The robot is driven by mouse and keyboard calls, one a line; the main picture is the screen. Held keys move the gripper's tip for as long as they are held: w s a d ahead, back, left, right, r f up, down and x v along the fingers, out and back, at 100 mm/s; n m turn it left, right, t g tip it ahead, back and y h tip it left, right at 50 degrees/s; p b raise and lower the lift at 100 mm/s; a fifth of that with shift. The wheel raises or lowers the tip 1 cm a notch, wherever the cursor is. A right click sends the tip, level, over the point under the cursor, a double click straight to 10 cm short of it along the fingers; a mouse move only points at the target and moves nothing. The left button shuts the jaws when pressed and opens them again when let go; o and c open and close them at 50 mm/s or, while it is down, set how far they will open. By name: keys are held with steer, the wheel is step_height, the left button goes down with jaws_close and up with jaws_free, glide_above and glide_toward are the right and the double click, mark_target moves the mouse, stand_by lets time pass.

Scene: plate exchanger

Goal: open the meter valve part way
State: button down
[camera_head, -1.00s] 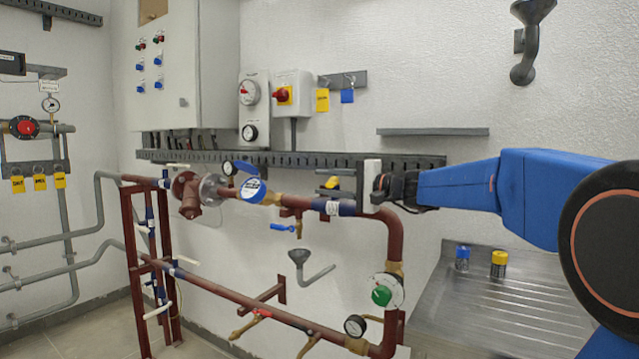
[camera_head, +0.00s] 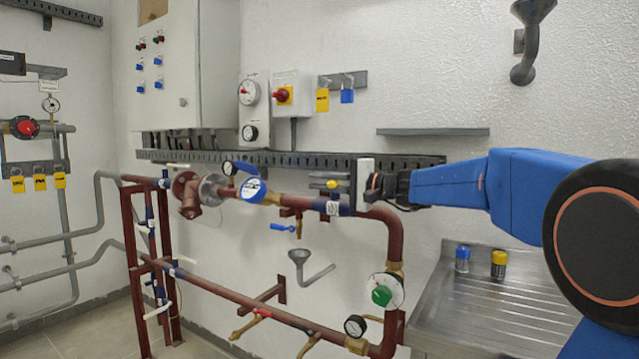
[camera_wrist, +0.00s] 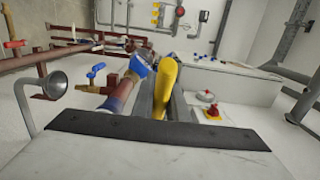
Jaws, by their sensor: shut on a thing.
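The meter valve's yellow lever (camera_head: 332,184) sits on the red-brown upper pipe (camera_head: 380,222), right of the round blue-and-white meter (camera_head: 252,190). In the wrist view the lever (camera_wrist: 165,88) stands between my fingers, pointing away from the palm. My gripper (camera_head: 340,183) reaches in from the right and is shut on this lever, just above the pipe. The fingers hide part of the lever and the valve body, so its exact angle is hard to tell. The blue meter also shows in the wrist view (camera_wrist: 138,66), beyond the lever.
A dark cable tray (camera_head: 290,160) runs along the wall close behind the gripper. A blue-handled tap (camera_head: 283,227) and a grey funnel (camera_head: 299,256) are below the pipe. A steel drainer (camera_head: 490,310) holds two small bottles.

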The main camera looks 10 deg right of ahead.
steer(key=shift+s+d+n+g+y, duration=0.35)
steer(key=shift+n+g+y, duration=0.3)
steer(key=shift+g, duration=0.25)
steer(key=c, duration=1.7)
jaws_free()
steer(key=shift+d, duration=0.1)
steer(key=shift+c, duration=0.2)
steer(key=v, duration=1.7)
steer(key=shift+d, duration=0.15)
